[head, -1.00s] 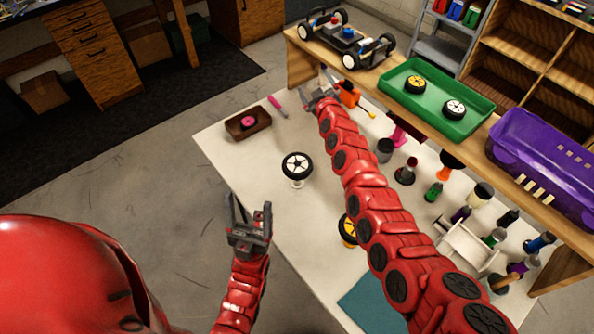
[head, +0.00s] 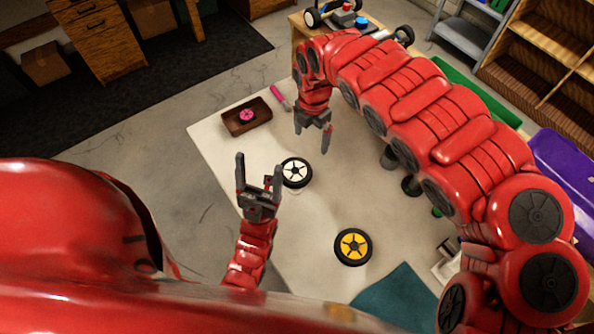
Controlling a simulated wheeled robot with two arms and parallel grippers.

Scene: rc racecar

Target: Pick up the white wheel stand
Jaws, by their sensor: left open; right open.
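The white wheel stand (head: 295,190) stands on the white table, mostly hidden under a wheel with a black tyre and white spokes (head: 297,172). Only a little of its base shows. My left gripper (head: 258,172) is open and empty, fingers pointing up in the picture, just left of the wheel. My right gripper (head: 312,143) is open and empty, fingers pointing down, just above and to the right of the wheel in the picture. Neither gripper appears to hold anything.
A yellow-spoked wheel (head: 353,246) is at the table's lower middle, near a teal mat (head: 395,300). A brown tray (head: 247,117) holds a pink wheel, with a pink tool (head: 279,97) beside it.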

